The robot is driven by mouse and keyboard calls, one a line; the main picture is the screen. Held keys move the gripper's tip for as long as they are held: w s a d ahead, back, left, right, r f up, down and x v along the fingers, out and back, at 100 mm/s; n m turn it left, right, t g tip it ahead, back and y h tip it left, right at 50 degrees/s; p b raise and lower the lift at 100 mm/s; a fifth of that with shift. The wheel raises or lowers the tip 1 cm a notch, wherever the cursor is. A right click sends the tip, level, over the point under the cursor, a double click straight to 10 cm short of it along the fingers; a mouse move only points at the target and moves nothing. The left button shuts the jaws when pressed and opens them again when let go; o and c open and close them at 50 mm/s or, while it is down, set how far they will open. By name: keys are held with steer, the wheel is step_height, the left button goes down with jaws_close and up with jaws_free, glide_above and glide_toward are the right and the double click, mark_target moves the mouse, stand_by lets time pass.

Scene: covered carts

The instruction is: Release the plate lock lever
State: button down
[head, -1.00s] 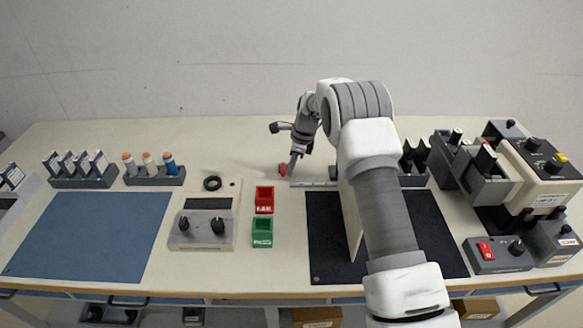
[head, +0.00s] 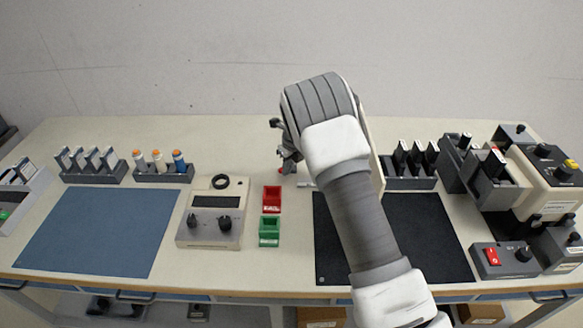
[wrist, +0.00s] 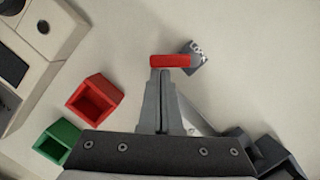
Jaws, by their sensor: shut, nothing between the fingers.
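In the head view a small bit of the red handle (head: 280,171) shows below my gripper (head: 287,165), which is partly hidden by my arm.
A red bin (head: 271,199) and a green bin (head: 269,231) stand left of the dark mat (head: 440,240). A grey control box (head: 211,220) is further left. Dark holders (head: 410,183) stand right of the upright plate.

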steer(key=shift+w+a, duration=0.25)
steer(key=shift+a, duration=0.4)
steer(key=shift+d, duration=0.15)
steer(key=shift+w+d, duration=0.45)
steer(key=shift+d, duration=0.1)
